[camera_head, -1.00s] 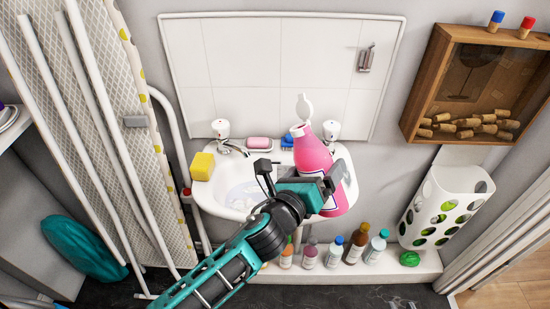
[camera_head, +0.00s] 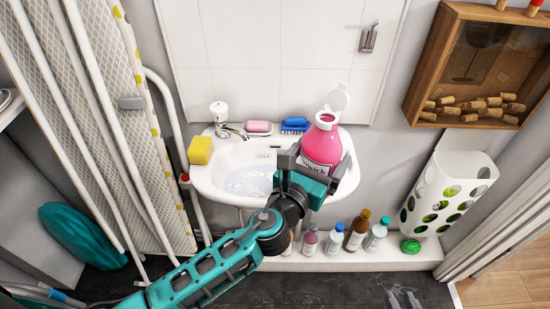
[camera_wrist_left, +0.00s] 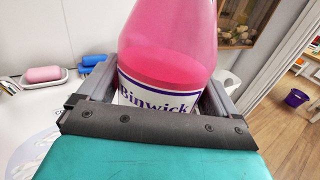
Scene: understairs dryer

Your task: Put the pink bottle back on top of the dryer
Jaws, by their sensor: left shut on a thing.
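The pink bottle (camera_head: 322,147), with a white open flip cap and a label, is held over the right side of the sink. It leans slightly right at the top. My left gripper (camera_head: 310,168) is shut on it around the label; in the left wrist view the bottle (camera_wrist_left: 170,50) stands between the fingers (camera_wrist_left: 155,115). The bottle's lower part is hidden behind the gripper. My right gripper (camera_head: 403,298) shows only its fingertips at the bottom edge, apart and empty. I cannot see the dryer in these views.
The sink (camera_head: 215,178) has a yellow sponge (camera_head: 201,150), pink soap (camera_head: 258,127) and blue brush (camera_head: 295,124) on its rim. Several small bottles (camera_head: 357,230) stand on a ledge below. An ironing board (camera_head: 150,130) leans at left; a white holder (camera_head: 450,190) hangs at right.

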